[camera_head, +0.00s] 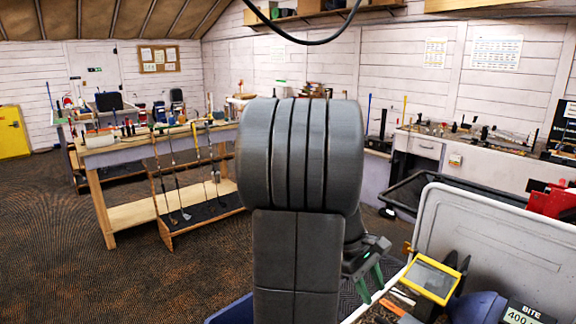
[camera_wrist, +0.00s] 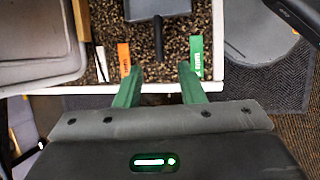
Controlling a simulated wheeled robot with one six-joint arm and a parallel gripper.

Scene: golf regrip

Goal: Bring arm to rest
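My gripper (camera_wrist: 160,82) shows in the wrist view with its two green fingers spread apart and nothing between them. It is over the near edge of a white-rimmed tray (camera_wrist: 230,86) with a speckled bottom. In the head view my gripper (camera_head: 371,284) is low, right of my own arm, which fills the middle of the picture and hides part of the room. One green finger shows clearly there beside the tray.
Grip-like orange (camera_wrist: 124,58) and green (camera_wrist: 197,55) strips and a dark grey tool (camera_wrist: 158,30) lie in the tray. A yellow-framed device (camera_head: 432,278) and a large grey bin lid (camera_head: 500,235) stand at right. A wooden workbench (camera_head: 150,150) and club rack (camera_head: 190,218) are left; floor there is clear.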

